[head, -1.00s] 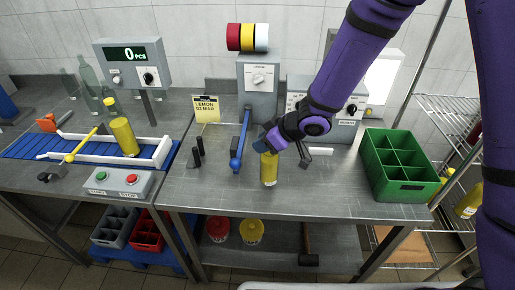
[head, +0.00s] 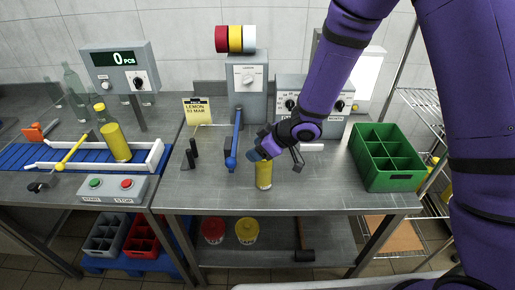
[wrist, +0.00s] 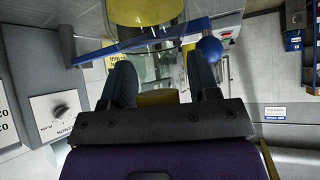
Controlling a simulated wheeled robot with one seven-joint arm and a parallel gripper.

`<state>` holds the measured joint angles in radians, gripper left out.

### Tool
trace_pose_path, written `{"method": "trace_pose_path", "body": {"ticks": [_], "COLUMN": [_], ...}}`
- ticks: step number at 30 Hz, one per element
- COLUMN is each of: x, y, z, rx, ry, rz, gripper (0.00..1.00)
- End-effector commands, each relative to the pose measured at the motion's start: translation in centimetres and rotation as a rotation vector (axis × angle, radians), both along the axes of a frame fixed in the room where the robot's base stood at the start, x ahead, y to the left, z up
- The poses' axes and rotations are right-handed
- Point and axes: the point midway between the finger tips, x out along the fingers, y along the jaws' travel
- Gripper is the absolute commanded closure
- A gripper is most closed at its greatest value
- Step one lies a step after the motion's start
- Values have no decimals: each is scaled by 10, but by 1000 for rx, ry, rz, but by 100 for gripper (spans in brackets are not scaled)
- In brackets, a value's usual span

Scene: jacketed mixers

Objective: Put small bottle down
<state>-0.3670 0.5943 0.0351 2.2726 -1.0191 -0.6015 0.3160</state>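The small bottle (head: 263,176), with a yellow body, is upright at the middle of the right steel table (head: 330,195). Its base looks at or very near the tabletop; exact contact is unclear. My gripper (head: 262,156) is around its upper part from above. In the wrist view the two dark fingers (wrist: 162,72) lie on either side of the bottle's clear upper part, and the yellow body (wrist: 145,12) shows beyond them.
A blue-handled lever (head: 234,140) and black posts (head: 190,155) stand left of the bottle. A green divided crate (head: 385,178) stands right, control boxes (head: 248,90) behind. The front tabletop is clear. Another yellow bottle (head: 116,142) is on the left conveyor.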

Motion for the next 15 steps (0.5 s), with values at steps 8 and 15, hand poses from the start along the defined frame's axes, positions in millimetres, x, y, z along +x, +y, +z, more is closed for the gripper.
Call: {"method": "trace_pose_path", "body": {"ticks": [8, 15], "x": [-3, -15], "y": [-10, -39], "z": [12, 43], "rx": [0, 1], "ry": [-2, -3], "rz": [-1, -3], "gripper": [45, 45]}}
